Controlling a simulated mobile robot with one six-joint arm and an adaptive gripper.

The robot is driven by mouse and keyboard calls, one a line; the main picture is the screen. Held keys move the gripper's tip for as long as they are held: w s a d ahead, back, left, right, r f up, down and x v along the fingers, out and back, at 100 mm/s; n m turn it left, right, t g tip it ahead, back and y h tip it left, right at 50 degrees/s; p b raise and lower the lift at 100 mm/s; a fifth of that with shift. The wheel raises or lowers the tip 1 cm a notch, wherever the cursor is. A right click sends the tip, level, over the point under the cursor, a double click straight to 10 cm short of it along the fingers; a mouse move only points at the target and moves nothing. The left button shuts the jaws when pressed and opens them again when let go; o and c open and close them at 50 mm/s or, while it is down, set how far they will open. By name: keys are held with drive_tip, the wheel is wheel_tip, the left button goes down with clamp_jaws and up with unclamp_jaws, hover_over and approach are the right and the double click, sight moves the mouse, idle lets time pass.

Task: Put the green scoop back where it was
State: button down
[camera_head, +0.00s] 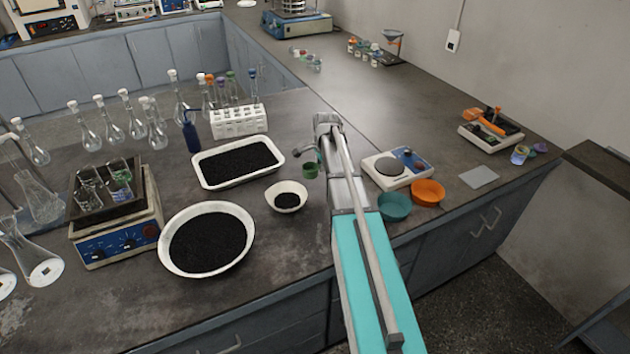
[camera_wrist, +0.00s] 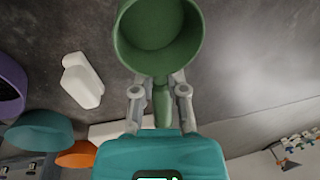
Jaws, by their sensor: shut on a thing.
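The green scoop (camera_head: 310,170) hangs in front of my gripper (camera_head: 312,155) above the bench, just up and right of the small white bowl in the head view. In the wrist view its round cup (camera_wrist: 160,30) faces the camera and looks empty inside. Its handle lies between the two fingers of my gripper (camera_wrist: 160,100), which are shut on it. In the head view my arm partly hides the scoop and fingers. The scoop's earlier resting place cannot be told from these frames.
A small white bowl (camera_head: 287,186), a large white bowl (camera_head: 162,248) and a white tray (camera_head: 200,181) hold black granules. Right of my arm stand a balance (camera_head: 398,178), a teal bowl (camera_head: 394,206) and an orange bowl (camera_head: 428,192). The bench behind the balance is clear.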

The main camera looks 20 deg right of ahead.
sight(316, 180)
drive_tip(key=shift+w+a+f+b, duration=0.1)
drive_tip(key=shift+w+f+b, duration=0.35)
drive_tip(key=shift+w+f, duration=0.3)
drive_tip(key=shift+f, duration=0.1)
drive_tip(key=shift+w+f+b, duration=0.45)
drive_tip(key=shift+f+b, duration=0.3)
drive_tip(key=shift+b, duration=0.05)
drive_tip(key=shift+s+f+b, duration=0.1)
drive_tip(key=shift+f+b, duration=1.15)
drive_tip(key=shift+f, duration=0.15)
drive_tip(key=c, duration=0.7)
unclamp_jaws()
